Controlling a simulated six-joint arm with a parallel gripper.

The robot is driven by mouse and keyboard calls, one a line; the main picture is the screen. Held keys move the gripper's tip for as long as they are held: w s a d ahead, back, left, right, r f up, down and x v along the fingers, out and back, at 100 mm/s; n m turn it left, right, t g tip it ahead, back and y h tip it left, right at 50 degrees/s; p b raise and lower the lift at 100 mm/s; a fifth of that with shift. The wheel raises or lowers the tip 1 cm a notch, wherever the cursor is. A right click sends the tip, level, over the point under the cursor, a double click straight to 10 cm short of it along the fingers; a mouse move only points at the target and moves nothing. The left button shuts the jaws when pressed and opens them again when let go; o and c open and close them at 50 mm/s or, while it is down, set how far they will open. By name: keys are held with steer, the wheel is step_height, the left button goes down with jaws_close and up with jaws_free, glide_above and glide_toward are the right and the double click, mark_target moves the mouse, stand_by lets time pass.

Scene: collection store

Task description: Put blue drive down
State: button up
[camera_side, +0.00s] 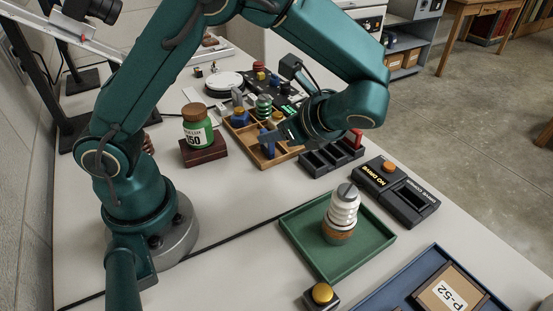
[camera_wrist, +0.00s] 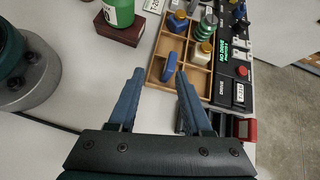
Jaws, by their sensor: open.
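The blue drive (camera_wrist: 170,67) stands in a front compartment of the wooden divided tray (camera_wrist: 151,78), slightly tilted in the wrist view. In the side view the blue drive (camera_side: 268,147) shows just left of my gripper (camera_side: 284,137). In the wrist view my gripper (camera_wrist: 159,74) is open, with nothing between its fingers. Its fingertips are close to the drive, which lies just beyond them in the picture. I cannot tell the height gap between them.
A black slotted rack (camera_side: 322,161) with a red piece (camera_side: 356,138) stands right of the tray. A green bottle (camera_side: 197,127) sits on a dark red block (camera_side: 204,150) to the left. A "NO DRIVE" console (camera_side: 406,205) and a green tray (camera_side: 292,229) stand nearer.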

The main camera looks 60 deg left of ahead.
steer(key=s+d+r+n+t+h, duration=0.2)
steer(key=s+r+n+t+h, duration=0.1)
steer(key=n, duration=0.4)
steer(key=s+d+r+n+t+h, duration=0.2)
steer(key=s+r+n+t+h, duration=0.1)
steer(key=s+n+h, duration=0.3)
steer(key=n+h, duration=0.1)
steer(key=n, duration=0.1)
steer(key=shift+s+d+n, duration=0.3)
steer(key=shift+d, duration=0.05)
steer(key=shift+r, duration=0.1)
stand_by(0.4)
